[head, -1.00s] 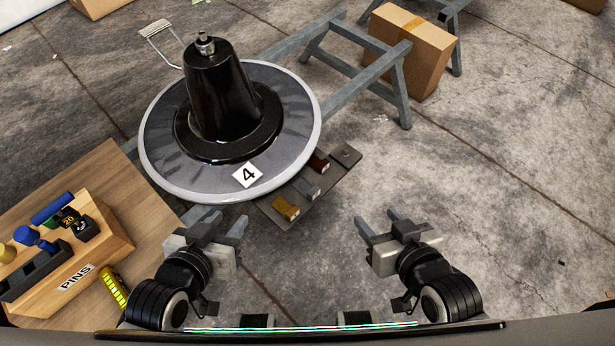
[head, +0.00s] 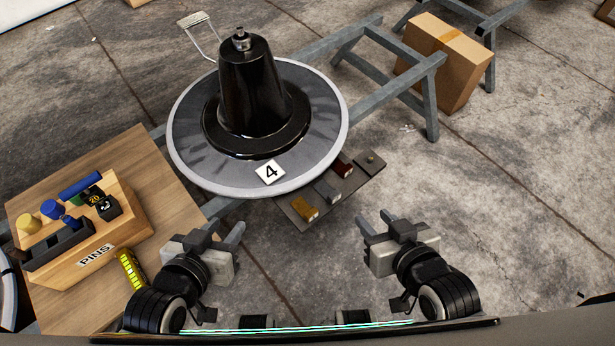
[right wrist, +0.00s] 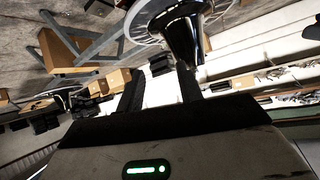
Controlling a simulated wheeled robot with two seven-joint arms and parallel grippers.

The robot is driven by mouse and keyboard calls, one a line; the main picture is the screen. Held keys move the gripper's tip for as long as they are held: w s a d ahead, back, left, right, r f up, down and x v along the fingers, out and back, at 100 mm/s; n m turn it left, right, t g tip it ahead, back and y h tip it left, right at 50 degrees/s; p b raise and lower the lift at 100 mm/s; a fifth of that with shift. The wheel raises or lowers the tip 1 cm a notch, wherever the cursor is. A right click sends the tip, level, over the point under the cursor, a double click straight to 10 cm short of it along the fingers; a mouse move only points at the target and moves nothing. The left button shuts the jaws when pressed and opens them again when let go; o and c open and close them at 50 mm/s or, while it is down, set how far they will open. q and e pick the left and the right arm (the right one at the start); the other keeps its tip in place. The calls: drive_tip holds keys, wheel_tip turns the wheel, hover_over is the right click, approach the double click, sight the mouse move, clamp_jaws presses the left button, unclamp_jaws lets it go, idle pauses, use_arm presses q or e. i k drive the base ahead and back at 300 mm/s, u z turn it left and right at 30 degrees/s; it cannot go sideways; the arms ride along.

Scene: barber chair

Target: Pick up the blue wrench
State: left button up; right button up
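I cannot make out a clear wrench shape. Blue things show on the wooden PINS block at the left of the head view: a blue bar (head: 82,184) and a blue round-headed piece (head: 52,209). I cannot tell whether either is a wrench. My left gripper (head: 215,228) is open and empty, just right of the wooden table's edge, apart from the block. My right gripper (head: 376,221) is open and empty over the floor, right of the small tool shelf. Its spread fingers also show in the right wrist view (right wrist: 160,92).
The wooden table (head: 185,215) carries the PINS block (head: 125,225) and a yellow-black object (head: 131,270). A round grey disc with a black cone (head: 250,90) and a 4 label stands ahead. A dark shelf (head: 330,195) holds small blocks. A cardboard box (head: 440,62) stands beyond.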

sight(91, 196)
drive_tip(key=i, duration=0.1)
drive_tip(key=u, duration=1.55)
drive_tip(key=k, duration=0.85)
drive_tip(key=z, duration=1.25)
drive_tip(key=i, duration=0.45)
drive_tip(key=z, duration=0.6)
drive_tip(key=k, duration=0.6)
drive_tip(key=z, duration=0.85)
drive_tip(key=i, duration=0.75)
drive_tip(key=u, duration=0.7)
drive_tip(key=i, duration=0.6)
drive_tip(key=u, duration=0.7)
